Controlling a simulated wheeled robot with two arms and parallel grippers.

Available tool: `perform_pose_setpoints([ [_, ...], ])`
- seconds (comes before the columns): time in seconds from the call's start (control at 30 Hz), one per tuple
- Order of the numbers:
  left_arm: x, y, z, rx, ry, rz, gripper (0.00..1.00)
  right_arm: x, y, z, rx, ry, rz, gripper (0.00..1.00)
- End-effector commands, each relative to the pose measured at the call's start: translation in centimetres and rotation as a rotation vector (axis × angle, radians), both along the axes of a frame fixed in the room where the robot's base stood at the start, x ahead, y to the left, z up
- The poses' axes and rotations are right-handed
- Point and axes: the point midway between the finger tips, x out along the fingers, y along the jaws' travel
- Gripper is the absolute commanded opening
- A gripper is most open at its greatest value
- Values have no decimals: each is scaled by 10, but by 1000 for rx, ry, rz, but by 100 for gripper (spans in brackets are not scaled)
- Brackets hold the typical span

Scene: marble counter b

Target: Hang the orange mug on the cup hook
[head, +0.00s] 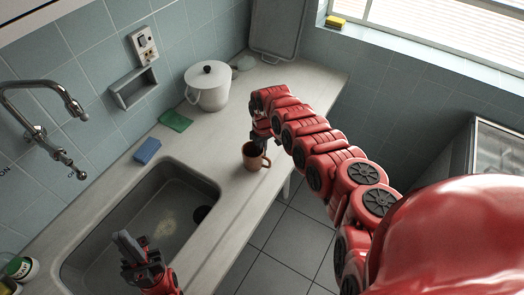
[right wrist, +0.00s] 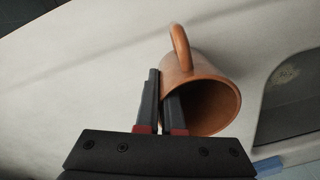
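The orange mug (head: 251,158) is upright at the counter's front edge, right of the sink, its handle to the right. In the right wrist view the mug (right wrist: 217,88) shows its open mouth, with the handle at the top. My right gripper (head: 262,141) reaches down to the mug's rim. Its fingers (right wrist: 162,82) are close together with the mug's wall between them, one outside and one inside the mouth. My left gripper (head: 128,243) is over the sink's front, away from the mug; its finger opening is unclear. I cannot make out a cup hook in either view.
The sink (head: 165,215) with a faucet (head: 50,115) is to the left. A white lidded pot (head: 208,88), a green cloth (head: 175,121) and a blue sponge (head: 147,151) are at the back. A tray (head: 277,28) leans in the far corner. Counter behind the mug is clear.

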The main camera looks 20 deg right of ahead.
Motion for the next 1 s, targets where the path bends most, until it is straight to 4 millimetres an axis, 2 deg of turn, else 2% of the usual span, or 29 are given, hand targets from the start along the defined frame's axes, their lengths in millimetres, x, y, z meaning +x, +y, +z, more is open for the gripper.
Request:
perform_pose_setpoints([
  [0.3, 0, 0, -4, 0, 0, 0, 0, 0, 0, -3, 0, -1, 0, 0],
  [0.5, 0, 0, -2, 0, 0, 0, 0, 0, 0, -2, 0, -1, 0, 34],
  [0.77, 0, 0, -2, 0, 0, 0, 0, 0, 0, -2, 0, -1, -1, 34],
  [0.9, 0, 0, 0, 0, 0, 0, 0, 1, 0, 5, 1, -2, -1, 34],
  [1.0, 0, 0, 0, 0, 0, 0, 0, 1, -2, 18, -1, -1, -1, 34],
])
